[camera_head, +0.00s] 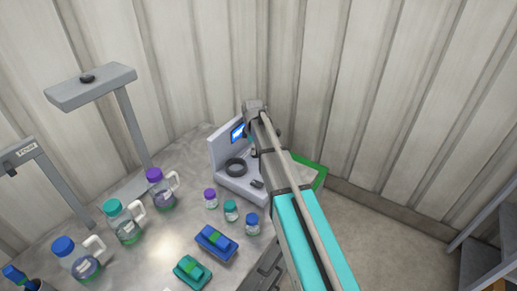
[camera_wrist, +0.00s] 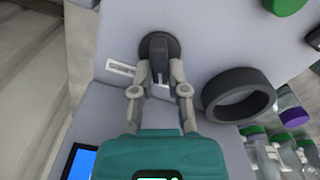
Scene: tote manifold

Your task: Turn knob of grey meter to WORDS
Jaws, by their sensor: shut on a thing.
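The grey meter (camera_head: 222,152) stands at the back corner of the bench in the head view, with a lit blue screen (camera_head: 238,132). In the wrist view its grey panel (camera_wrist: 215,45) fills much of the picture. The dark round knob (camera_wrist: 159,46) has a raised bar with a pale mark at its lower end. My gripper (camera_wrist: 160,75) is shut on the knob's bar, one finger on each side. A white label (camera_wrist: 121,67) lies left of the knob; its lettering is too small to read. In the head view my arm hides the knob.
A dark ring (camera_wrist: 238,95) sits on the meter right of the knob. Jugs (camera_head: 124,225), small bottles (camera_head: 231,210) and blue and green cases (camera_head: 216,242) stand on the bench. Corrugated walls close in behind the meter.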

